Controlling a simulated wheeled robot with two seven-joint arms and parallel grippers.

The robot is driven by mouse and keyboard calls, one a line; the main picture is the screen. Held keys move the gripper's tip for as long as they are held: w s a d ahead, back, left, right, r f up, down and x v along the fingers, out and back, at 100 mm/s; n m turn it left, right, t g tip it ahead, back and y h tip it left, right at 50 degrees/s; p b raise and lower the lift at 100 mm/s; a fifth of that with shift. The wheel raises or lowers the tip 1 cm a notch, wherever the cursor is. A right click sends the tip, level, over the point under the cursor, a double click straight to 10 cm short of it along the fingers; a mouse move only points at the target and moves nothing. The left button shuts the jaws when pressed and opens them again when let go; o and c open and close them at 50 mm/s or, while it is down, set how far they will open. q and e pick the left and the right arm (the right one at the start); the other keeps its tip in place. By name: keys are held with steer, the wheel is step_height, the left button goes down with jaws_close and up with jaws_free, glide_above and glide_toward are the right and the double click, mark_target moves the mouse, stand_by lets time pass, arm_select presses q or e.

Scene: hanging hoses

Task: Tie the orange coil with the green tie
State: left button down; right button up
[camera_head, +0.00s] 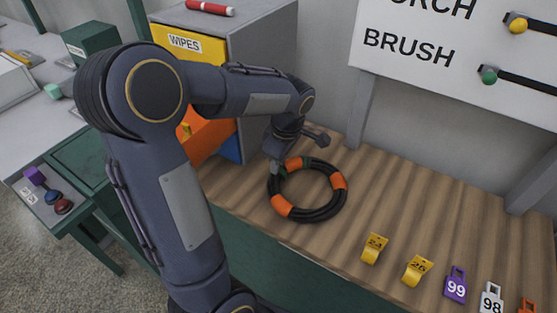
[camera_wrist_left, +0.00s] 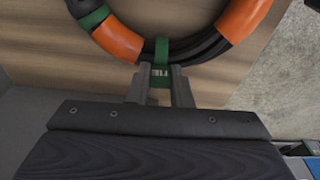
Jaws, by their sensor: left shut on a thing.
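The orange coil (camera_head: 312,214) is a ring of black hose with several orange bands, lying flat on the wooden bench. The green tie (camera_wrist_left: 162,48) crosses the hose bundle in the left wrist view, with a short lettered tab between my fingers. My left gripper (camera_head: 276,168) is at the coil's upper left edge; in the left wrist view its fingers (camera_wrist_left: 160,78) are shut on that tab. A second green band (camera_wrist_left: 95,17) sits on the coil beside an orange band. I cannot tell whether the tie is closed underneath. My right gripper is not in view.
Yellow tags (camera_head: 374,249), a purple tag (camera_head: 456,286) and a white tag (camera_head: 490,300) stand along the bench's front right. A grey cabinet with a yellow WIPES front (camera_head: 189,45) stands behind my left arm.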

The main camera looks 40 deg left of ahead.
arm_select(q)
steer(key=shift+f, duration=0.25)
steer(key=c, duration=1.2)
jaws_free()
steer(key=shift+c, duration=0.2)
steer(key=r, duration=0.5)
steer(key=d+r, duration=0.1)
steer(key=r, duration=0.2)
steer(key=shift+w+d, duration=0.1)
steer(key=s+d+m+t+h, duration=0.2)
steer(key=s+d+m, duration=0.3)
steer(key=s+m, duration=0.3)
steer(key=s+d+f+m+t+h+p, duration=0.1)
steer(key=s+d+m+t+h, duration=0.2)
steer(key=s+d+m, duration=0.3)
steer(key=s+m, duration=0.2)
steer(key=m, duration=0.2)
steer(key=shift+s+d+f+t+h, duration=0.25)
steer(key=shift+s+d+t+h, duration=0.05)
steer(key=shift+t, duration=0.1)
